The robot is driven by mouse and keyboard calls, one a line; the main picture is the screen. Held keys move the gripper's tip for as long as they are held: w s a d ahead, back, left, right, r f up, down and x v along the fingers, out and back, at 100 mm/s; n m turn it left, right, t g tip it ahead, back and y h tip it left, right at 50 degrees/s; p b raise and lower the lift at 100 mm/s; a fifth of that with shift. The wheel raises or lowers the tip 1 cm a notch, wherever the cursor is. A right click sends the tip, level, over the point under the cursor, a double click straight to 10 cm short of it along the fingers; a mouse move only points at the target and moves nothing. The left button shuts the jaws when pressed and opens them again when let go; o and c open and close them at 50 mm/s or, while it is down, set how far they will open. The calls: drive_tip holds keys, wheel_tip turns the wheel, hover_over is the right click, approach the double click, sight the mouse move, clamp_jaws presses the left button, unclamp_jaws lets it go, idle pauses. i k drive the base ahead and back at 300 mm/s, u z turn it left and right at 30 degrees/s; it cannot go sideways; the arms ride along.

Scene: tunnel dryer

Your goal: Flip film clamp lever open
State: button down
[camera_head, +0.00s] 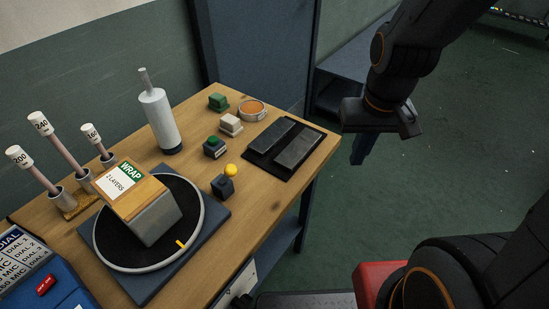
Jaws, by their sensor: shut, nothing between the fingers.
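My gripper (380,118) hangs at the upper right, beyond the right edge of the wooden table and clear of everything on it. It is dark and shut, with nothing seen in it. No part is plainly marked as a film clamp lever. A small dark block with a yellow ball knob (231,170) stands near the table's front edge, and I cannot tell whether it is the clamp. A white roll with a thin handle (156,112) stands upright at the back. A box labelled WRAP 2 LAYERS (155,222) sits on the round black turntable (108,249).
The wooden table (265,213) also holds a black tray with two grey plates (298,150), small blocks, an orange round dish (252,108) and several labelled tubes at left. A blue panel (38,272) is at lower left. Green floor (440,160) is open at right.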

sight(230, 170)
drive_tip(key=z, duration=0.05)
drive_tip(key=k, duration=1.1)
drive_tip(key=u, duration=1.1)
drive_tip(key=i, duration=0.5)
drive_tip(key=u, duration=0.05)
